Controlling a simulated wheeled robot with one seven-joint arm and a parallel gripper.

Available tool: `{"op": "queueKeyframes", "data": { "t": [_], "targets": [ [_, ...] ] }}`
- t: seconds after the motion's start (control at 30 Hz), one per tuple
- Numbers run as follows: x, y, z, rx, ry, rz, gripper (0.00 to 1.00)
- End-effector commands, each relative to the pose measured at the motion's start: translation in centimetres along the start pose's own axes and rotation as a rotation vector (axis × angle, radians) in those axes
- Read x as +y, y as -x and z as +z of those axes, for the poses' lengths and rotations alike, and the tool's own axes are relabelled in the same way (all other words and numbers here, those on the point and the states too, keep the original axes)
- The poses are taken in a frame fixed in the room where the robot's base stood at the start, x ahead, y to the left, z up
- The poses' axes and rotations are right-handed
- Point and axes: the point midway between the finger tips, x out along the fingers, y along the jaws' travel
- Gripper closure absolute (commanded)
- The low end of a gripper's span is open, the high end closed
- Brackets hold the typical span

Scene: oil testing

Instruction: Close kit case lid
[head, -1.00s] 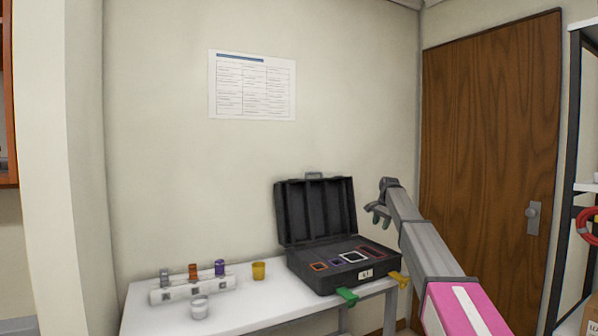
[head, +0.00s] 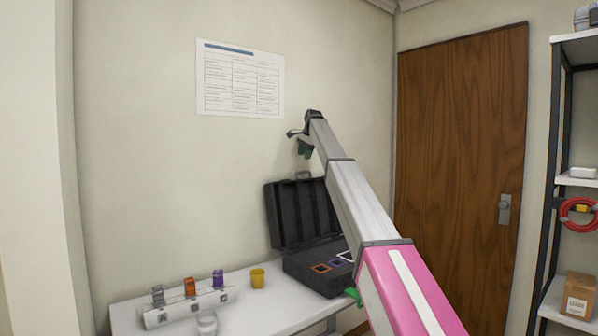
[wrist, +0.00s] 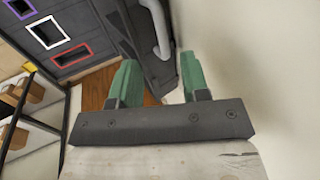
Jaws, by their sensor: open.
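The black kit case (head: 318,272) stands open on the white table, with coloured square frames in its base. Its lid (head: 296,213) is raised and leans back near the wall, with a grey handle on its top edge. My gripper (head: 304,148) is above the lid, apart from it in the head view. In the wrist view, my green fingers (wrist: 160,84) are spread and empty, with the lid (wrist: 150,50) and its handle (wrist: 158,28) beyond them. My arm hides the right part of the case in the head view.
The wall is close behind the lid. A door (head: 462,150) and shelf (head: 575,182) are at the right.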

Motion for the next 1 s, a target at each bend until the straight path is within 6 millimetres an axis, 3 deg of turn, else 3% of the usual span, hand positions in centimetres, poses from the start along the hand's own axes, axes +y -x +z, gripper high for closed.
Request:
{"op": "queueKeyframes", "data": {
  "t": [0.43,0.6,0.83,0.97,1.0],
  "targets": [
    [0.0,-7.5,0.0,0.000,0.001,0.001,0.58],
    [0.0,-8.6,0.0,0.000,0.001,0.001,0.58],
    [0.0,-8.7,0.0,0.000,0.001,0.001,0.58],
    [0.0,-8.7,0.0,0.000,0.001,0.001,1.00],
    [0.0,-8.6,0.0,0.000,0.001,0.000,1.00]
  ]
}}
